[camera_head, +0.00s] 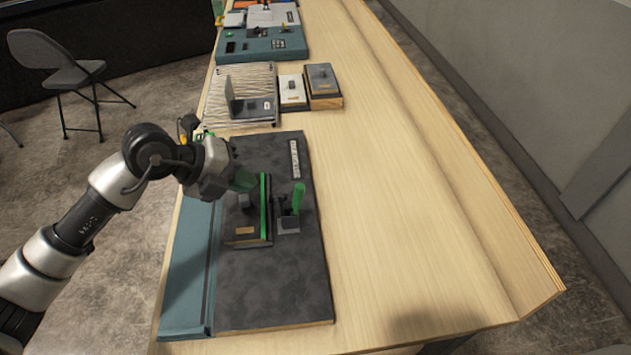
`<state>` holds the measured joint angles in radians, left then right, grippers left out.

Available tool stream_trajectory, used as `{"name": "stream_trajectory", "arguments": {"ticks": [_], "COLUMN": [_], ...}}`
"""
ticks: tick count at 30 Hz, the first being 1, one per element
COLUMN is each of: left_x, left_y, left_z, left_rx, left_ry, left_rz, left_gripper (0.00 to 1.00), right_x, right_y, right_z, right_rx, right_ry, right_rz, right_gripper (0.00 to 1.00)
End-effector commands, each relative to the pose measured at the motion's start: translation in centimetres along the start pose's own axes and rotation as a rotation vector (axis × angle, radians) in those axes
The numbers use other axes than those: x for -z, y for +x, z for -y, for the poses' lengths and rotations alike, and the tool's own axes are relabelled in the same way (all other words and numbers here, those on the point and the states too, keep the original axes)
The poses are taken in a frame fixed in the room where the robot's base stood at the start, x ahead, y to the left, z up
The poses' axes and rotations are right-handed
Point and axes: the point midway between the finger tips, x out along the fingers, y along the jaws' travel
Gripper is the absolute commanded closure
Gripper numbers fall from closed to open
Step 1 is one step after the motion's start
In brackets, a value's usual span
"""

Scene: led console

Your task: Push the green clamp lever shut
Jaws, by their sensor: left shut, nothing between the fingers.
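The green clamp lever (299,198) stands nearly upright on a small dark clamp base (288,223), on the dark grey board (275,290). Left of it on the board is a dark block with a green strip (264,205) and a small tan label. My left gripper (242,180) reaches in from the left over the board. It is shut and empty, left of the lever and apart from it, close above the dark block. The arm's wrist partly hides the board's upper left. My right gripper does not show.
The board lies on a long wooden table (400,200) with a teal panel (187,270) along its left side. Behind it are a striped mat with a dark bracket (250,108), two small switch boxes (322,80) and a teal console (262,45). The table's right side is clear.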

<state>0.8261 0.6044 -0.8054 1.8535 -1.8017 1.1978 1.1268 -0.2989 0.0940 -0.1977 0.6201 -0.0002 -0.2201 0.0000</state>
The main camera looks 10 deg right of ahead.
Motion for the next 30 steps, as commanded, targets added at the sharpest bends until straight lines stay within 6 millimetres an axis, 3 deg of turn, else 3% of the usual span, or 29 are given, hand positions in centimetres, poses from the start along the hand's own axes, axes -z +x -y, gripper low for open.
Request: {"name": "stream_trajectory", "arguments": {"ticks": [3,7,15,22,30], "left_x": [-0.2,-0.2,-0.1,-0.1,-0.2], "left_y": [0.1,1.2,6.1,9.2,10.0], "left_z": [-0.2,-0.1,0.0,-0.2,-0.3], "left_rx": [-0.015,-0.013,-0.012,-0.012,-0.012], "left_ry": [-0.002,-0.004,-0.005,-0.003,-0.001], "left_rz": [0.004,0.002,0.0,0.001,0.004], "left_gripper": [1.0,1.0,1.0,1.0,1.0], "right_x": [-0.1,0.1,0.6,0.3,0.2], "right_y": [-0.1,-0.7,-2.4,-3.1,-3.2], "right_z": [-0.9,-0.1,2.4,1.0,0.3], "right_rx": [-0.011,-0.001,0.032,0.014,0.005], "right_ry": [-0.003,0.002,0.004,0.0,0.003], "right_rz": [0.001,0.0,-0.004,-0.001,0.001], "right_gripper": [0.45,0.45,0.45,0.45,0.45]}}
